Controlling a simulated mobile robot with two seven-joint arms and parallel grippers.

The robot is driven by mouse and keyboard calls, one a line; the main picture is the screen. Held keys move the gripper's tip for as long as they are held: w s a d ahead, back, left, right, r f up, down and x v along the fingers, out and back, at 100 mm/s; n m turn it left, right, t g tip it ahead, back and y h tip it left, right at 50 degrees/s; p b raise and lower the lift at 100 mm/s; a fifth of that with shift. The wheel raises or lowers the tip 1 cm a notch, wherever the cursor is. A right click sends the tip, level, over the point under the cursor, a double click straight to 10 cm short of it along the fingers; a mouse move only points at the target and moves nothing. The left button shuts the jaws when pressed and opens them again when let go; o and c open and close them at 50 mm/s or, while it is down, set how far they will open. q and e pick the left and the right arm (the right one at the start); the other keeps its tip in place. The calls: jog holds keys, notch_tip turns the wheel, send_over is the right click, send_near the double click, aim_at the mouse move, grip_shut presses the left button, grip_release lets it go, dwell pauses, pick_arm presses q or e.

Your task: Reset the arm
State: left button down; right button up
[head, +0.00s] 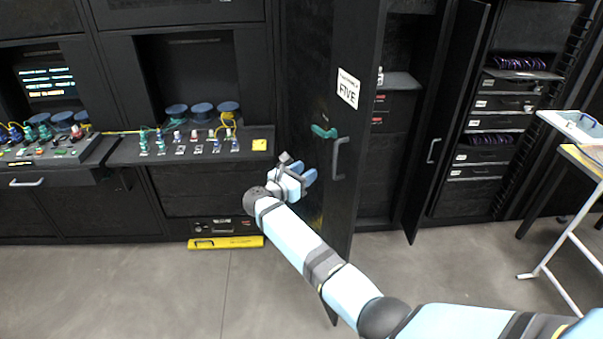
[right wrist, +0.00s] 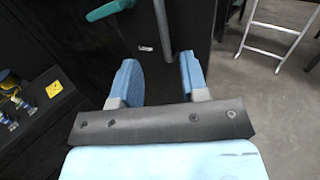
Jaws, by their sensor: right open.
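My right gripper (head: 308,177) is at the end of the outstretched right arm, in front of the open black cabinet door (head: 352,60) marked FIVE. It is open and empty; its two blue fingers stand apart in the right wrist view (right wrist: 160,78). The door's grey bar handle (head: 337,160) is just right of and a little above the fingers, and I see no contact. The handle also shows beyond the fingers in the right wrist view (right wrist: 163,22). A green lever handle (head: 324,131) sits above the gripper. My left gripper is not in view.
A console shelf (head: 195,153) with connectors and blue spools is at the left. A yellow case (head: 226,242) lies on the floor below. The front left floor is clear.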

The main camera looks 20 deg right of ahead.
jog(key=shift+f, duration=0.15)
dwell(0.4)
jog(key=s+a+f+m+t+y, duration=0.1)
jog(key=s+f+m+y, duration=0.4)
jog(key=s+f, duration=0.6)
jog(key=s+a+f+m+y, duration=0.1)
jog(key=s+f+m+y, duration=0.1)
jog(key=s+f+y, duration=0.65)
jog(key=s+a+m+t+y, duration=0.1)
jog(key=s+a+m+y, duration=0.1)
jog(key=s+m, duration=0.4)
jog(key=s+a+f+m+t+y, duration=0.1)
jog(key=s+m, duration=0.6)
jog(key=s, duration=1)
jog(key=a+y, duration=0.1)
jog(key=y, duration=0.1)
jog(key=shift+a+f+y, duration=0.15)
jog(key=shift+f+y, duration=0.15)
jog(key=shift+y, duration=0.05)
jog(key=shift+s, duration=0.1)
